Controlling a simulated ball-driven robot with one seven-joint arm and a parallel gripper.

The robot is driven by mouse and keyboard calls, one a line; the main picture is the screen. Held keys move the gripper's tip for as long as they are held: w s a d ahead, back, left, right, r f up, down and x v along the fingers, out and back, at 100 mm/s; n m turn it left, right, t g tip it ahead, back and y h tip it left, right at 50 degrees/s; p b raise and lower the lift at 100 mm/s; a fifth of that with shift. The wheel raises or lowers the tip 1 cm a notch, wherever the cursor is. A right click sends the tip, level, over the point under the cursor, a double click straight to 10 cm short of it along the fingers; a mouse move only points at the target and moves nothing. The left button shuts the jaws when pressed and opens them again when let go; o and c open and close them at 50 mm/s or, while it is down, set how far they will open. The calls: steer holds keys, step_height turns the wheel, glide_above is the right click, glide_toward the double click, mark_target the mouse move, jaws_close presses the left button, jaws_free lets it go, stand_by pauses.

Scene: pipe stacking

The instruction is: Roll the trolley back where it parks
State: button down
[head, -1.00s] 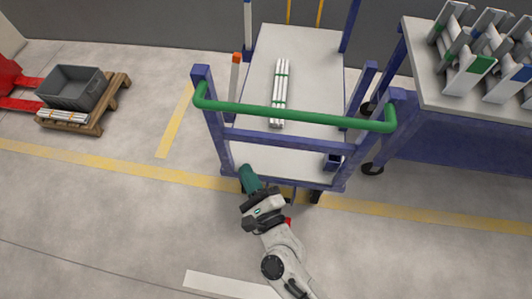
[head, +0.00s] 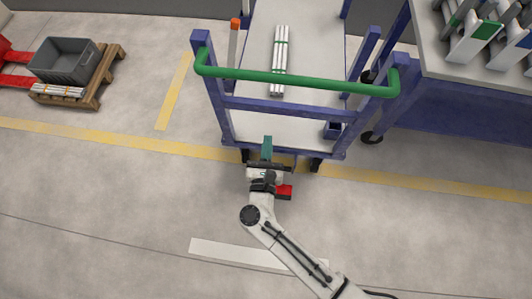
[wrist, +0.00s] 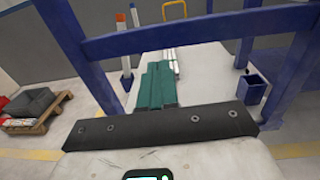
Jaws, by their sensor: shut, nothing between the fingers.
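The bundle also shows in the wrist view (wrist: 172,57) beyond the blue crossbar. The fingers are together and empty in the wrist view (wrist: 157,82). Whether they touch the trolley I cannot tell.
A yellow floor line (head: 420,184) runs across by the trolley's near wheels, and a yellow stripe (head: 173,92) lies to its left. A workbench (head: 425,75) with a pipe rack stands close at the right. A pallet (head: 105,80) with a grey crate (head: 63,60) is at the left. Near floor is open.

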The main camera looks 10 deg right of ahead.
mark_target(271, 112)
steer(key=x, duration=0.7)
steer(key=shift+w+d+p, duration=0.1)
steer(key=shift+w+p, duration=0.2)
steer(key=shift+w, duration=0.05)
steer(key=b+x, duration=0.8)
steer(key=x, duration=0.7)
steer(key=shift+w, duration=0.2)
steer(key=shift+s, duration=0.1)
